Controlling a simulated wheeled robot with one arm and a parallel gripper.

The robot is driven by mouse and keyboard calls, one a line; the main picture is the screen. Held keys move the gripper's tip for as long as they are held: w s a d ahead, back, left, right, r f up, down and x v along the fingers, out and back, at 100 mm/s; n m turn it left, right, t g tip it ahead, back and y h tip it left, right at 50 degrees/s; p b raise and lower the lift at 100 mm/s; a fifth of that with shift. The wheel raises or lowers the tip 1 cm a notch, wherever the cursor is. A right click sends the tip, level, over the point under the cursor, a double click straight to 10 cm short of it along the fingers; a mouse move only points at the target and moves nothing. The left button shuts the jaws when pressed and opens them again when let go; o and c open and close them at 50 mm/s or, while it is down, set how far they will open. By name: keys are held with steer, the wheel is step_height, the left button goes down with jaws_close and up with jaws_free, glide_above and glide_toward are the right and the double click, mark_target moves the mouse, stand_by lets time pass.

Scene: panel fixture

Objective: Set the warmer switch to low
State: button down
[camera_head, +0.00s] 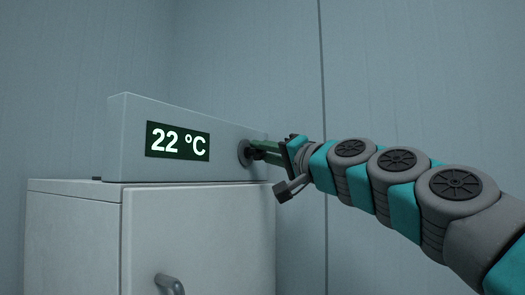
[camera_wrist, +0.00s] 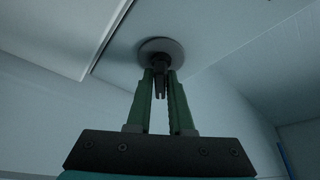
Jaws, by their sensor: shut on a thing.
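The warmer's control box (camera_head: 122,135) sits on top of a pale cabinet, with a lit green display (camera_head: 178,141) reading 22 °C. A round switch base (camera_head: 244,152) is on its front face, right of the display. In the wrist view the base (camera_wrist: 160,46) is a grey disc with a dark switch handle (camera_wrist: 160,83) sticking out. My gripper (camera_head: 262,151) reaches in from the right at the switch. In the wrist view its two green fingers (camera_wrist: 161,80) are closed on the handle from both sides. Setting marks around the switch cannot be made out.
The cabinet (camera_head: 75,235) below has a handle (camera_head: 169,284) on its front. Plain panelled walls (camera_head: 250,60) stand behind, with a vertical seam right of the box. The space right of the cabinet, below my arm, looks clear.

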steer(key=shift+r, duration=0.1)
stand_by(0.8)
steer(key=c, duration=0.9)
jaws_free()
steer(key=shift+b+v, duration=0.65)
steer(key=shift+v, duration=3.25)
